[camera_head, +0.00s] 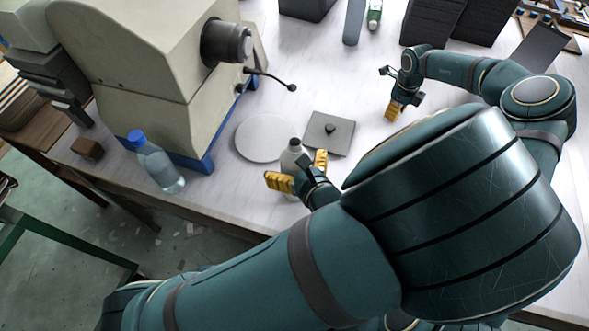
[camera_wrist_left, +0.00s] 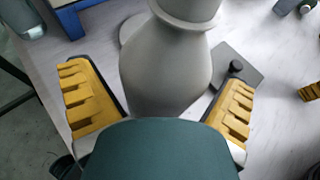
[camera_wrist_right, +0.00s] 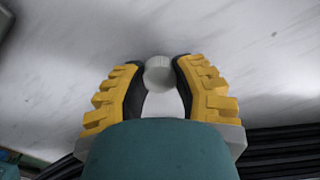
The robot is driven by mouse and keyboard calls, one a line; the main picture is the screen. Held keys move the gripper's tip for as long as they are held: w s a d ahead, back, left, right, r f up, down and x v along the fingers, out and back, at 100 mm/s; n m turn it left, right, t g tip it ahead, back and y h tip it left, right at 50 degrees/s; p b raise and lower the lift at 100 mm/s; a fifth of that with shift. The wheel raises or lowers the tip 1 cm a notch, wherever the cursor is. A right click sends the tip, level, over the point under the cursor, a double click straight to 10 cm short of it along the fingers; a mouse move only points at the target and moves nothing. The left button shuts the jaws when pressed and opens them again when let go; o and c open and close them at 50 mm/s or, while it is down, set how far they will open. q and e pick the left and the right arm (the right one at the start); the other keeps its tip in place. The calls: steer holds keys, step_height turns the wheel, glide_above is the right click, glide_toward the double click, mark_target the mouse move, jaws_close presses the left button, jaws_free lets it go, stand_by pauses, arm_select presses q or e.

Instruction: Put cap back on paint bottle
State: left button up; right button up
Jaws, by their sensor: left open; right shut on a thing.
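The grey paint bottle (camera_head: 291,157) stands upright near the table's front edge; it fills the middle of the left wrist view (camera_wrist_left: 165,70). My left gripper (camera_head: 300,172) is open, with its yellow fingers on either side of the bottle and a visible gap at each finger. My right gripper (camera_head: 393,108) is to the right of the bottle and well apart from it. In the right wrist view it is shut on a small, pale, ribbed cap (camera_wrist_right: 159,72). The cap is hidden in the head view. The bottle's top is cut off in the left wrist view.
A round grey disc (camera_head: 258,145) and a square grey plate (camera_head: 341,138) with a dark knob lie behind the bottle. A large beige machine (camera_head: 150,60) and a blue-capped clear bottle (camera_head: 158,165) stand at left. Black stacked trays (camera_head: 432,20) are at the back right.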

mark_target(294, 139)
arm_select(q)
steer(key=c, duration=1.3)
arm_select(e)
steer(key=shift+f, duration=0.1)
arm_select(q)
steer(key=shift+c, duration=0.2)
steer(key=shift+w+r, duration=0.1)
steer(key=shift+r, duration=0.05)
